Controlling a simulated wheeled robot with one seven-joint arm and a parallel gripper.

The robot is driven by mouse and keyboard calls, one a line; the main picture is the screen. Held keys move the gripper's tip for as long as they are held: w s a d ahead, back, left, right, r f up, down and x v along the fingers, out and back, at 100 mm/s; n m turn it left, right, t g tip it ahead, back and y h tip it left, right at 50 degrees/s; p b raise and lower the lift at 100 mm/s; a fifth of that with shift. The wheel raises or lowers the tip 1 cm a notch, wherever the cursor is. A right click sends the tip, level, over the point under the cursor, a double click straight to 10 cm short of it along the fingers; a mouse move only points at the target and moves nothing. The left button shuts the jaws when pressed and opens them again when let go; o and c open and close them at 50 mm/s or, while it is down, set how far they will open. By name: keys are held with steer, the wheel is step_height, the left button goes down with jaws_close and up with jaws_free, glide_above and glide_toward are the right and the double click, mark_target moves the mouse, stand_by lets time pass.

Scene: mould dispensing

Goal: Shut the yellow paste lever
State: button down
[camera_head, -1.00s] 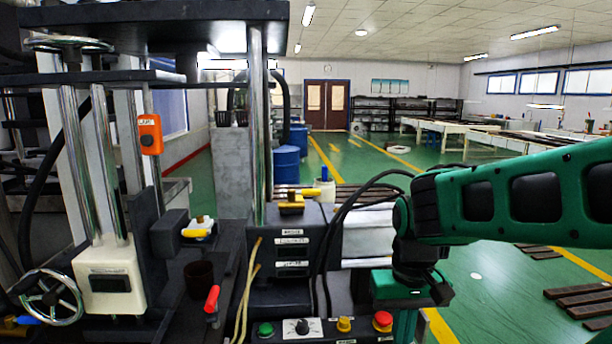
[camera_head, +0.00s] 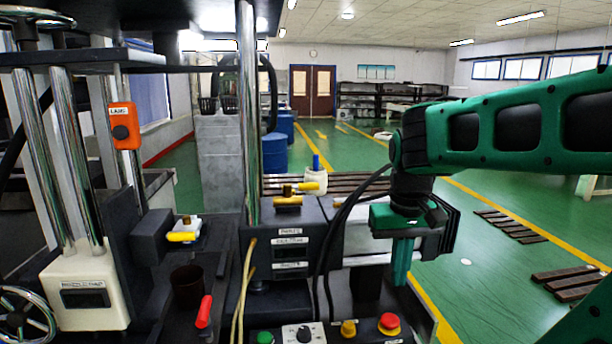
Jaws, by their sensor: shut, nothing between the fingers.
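Two yellow levers show, and I cannot tell which is the paste one. One yellow lever (camera_head: 182,237) sits on a small white and brass valve on the dark block at left. The other yellow lever (camera_head: 309,187) lies roughly sideways, by a brass and yellow fitting (camera_head: 288,200) on top of the black labelled box (camera_head: 290,236). My gripper (camera_head: 400,284) points down to the right of that box, with its green fingers shut and empty. It is apart from both levers.
A red lever (camera_head: 204,311) and a dark cup (camera_head: 187,286) are at lower left. A button panel (camera_head: 303,334) runs along the front. A steel post (camera_head: 249,120) and black cables (camera_head: 330,235) stand near the box. An orange switch box (camera_head: 125,126) hangs at left.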

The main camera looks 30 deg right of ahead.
steer(key=w+r+t+h, duration=0.1)
steer(key=w+r, duration=1.1)
steer(key=w, duration=0.1)
step_height(320, 180, up, 13)
steer(key=n+t, duration=0.2)
glide_above(303, 189)
steer(key=w+d, duration=0.2)
steer(key=d, duration=0.1)
steer(key=shift+a+f, duration=0.15)
steer(key=shift+f, duration=0.05)
steer(key=shift+w+m, duration=0.1)
steer(key=shift+m, duration=0.2)
steer(key=x, duration=0.9)
steer(key=shift+w+f, duration=0.2)
steer(key=shift+f, duration=0.1)
steer(key=shift+s+a+f, duration=0.15)
steer(key=shift+s+a, duration=0.05)
steer(key=shift+s, duration=0.3)
steer(key=shift+s+a+f, duration=0.15)
steer(key=shift+s+a, duration=0.1)
steer(key=shift+s, duration=0.2)
steer(key=shift+s+a+f, duration=0.15)
steer(key=shift+s, duration=0.25)
steer(key=shift+s+a+f, duration=0.1)
steer(key=shift+s+a, duration=0.1)
steer(key=shift+s, duration=0.2)
